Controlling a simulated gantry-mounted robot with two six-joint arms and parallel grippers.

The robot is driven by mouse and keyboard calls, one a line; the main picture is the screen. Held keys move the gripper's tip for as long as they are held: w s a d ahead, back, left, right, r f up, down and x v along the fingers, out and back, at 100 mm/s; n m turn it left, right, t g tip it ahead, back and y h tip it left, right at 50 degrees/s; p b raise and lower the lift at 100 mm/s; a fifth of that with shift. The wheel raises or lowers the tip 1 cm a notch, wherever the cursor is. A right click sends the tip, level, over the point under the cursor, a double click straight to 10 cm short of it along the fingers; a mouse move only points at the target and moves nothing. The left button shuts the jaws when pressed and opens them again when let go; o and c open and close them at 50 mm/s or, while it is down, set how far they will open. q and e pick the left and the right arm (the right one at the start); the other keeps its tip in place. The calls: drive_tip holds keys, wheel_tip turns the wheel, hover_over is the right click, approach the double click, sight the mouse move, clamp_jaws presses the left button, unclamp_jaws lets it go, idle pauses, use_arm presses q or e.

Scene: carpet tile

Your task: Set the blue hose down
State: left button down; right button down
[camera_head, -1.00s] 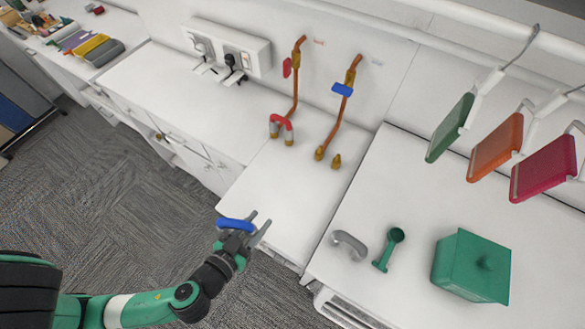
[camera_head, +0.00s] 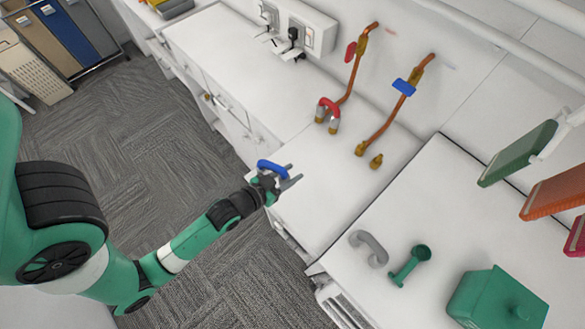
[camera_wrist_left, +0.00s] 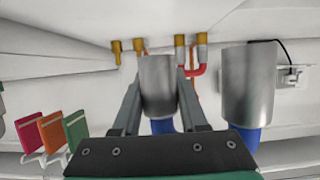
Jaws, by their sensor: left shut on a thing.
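The blue hose (camera_head: 272,167) is a short U-shaped piece. My left gripper (camera_head: 287,182) is shut on it and holds it over the front part of the white counter. In the left wrist view my gripper (camera_wrist_left: 160,88) has its fingers on either side of one leg. The hose's other leg (camera_wrist_left: 247,95) ends in a silver sleeve to the right. The head view does not clearly show the gap between hose and counter. Two bare brass stubs (camera_head: 376,161) stand behind it, under the pipe with the blue tap handle (camera_head: 404,87). My right gripper is not in view.
A red hose (camera_head: 328,106) sits on fittings below the red-handled pipe (camera_head: 355,70). A grey curved piece (camera_head: 370,245), a green scoop (camera_head: 410,266) and a green lidded box (camera_head: 497,300) are at the right. The counter (camera_head: 306,215) around the gripper is largely clear.

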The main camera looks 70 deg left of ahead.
use_arm(q)
drive_tip(key=b, duration=0.2)
hover_over(292, 174)
drive_tip(key=d, duration=0.2)
drive_tip(key=f, duration=0.4)
drive_tip(key=shift+s+a+f, duration=0.1)
drive_tip(key=shift+s+f, duration=0.2)
drive_tip(key=shift+s, duration=0.05)
drive_tip(key=f, duration=0.2)
drive_tip(key=shift+w+a+f+b, duration=0.15)
drive_tip(key=shift+a+f+b, duration=0.15)
drive_tip(key=shift+f, duration=0.1)
drive_tip(key=shift+d+f, duration=0.1)
drive_tip(key=shift+f, duration=0.3)
drive_tip(key=shift+c, duration=2.2)
unclamp_jaws()
